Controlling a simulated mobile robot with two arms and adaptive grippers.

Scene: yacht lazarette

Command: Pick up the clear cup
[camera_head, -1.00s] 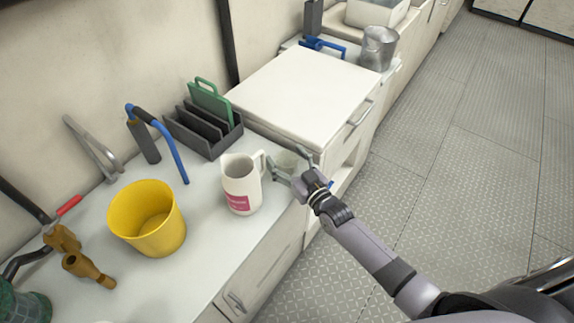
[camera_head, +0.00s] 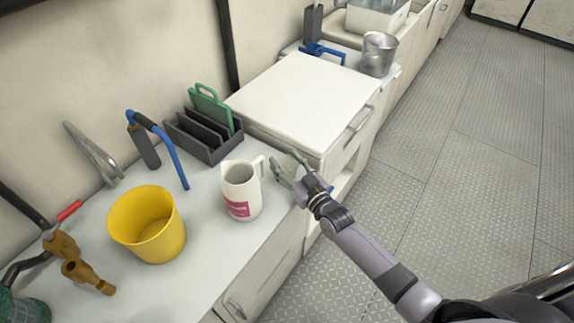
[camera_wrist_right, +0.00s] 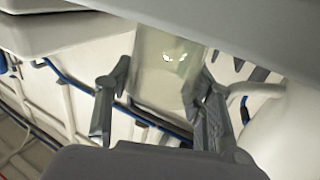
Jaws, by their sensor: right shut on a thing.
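The clear cup (camera_head: 287,161) is a see-through, faintly greenish vessel at the counter's right end, just right of the white mug. My right gripper (camera_head: 285,168) is shut on it, with the fingers on either side. In the right wrist view the clear cup (camera_wrist_right: 165,58) shows between the two fingers of the right gripper (camera_wrist_right: 163,85). The fingers and arm hide part of the cup in the head view. I cannot tell whether its base touches the counter. My left gripper is not in view.
A white mug (camera_head: 242,192) with a pink label stands close to the left of the gripper. A yellow bucket (camera_head: 147,225), a dark rack (camera_head: 205,138) and brass fittings (camera_head: 88,275) lie further left. A raised white cabinet (camera_head: 303,95) borders the cup behind. Open floor is at right.

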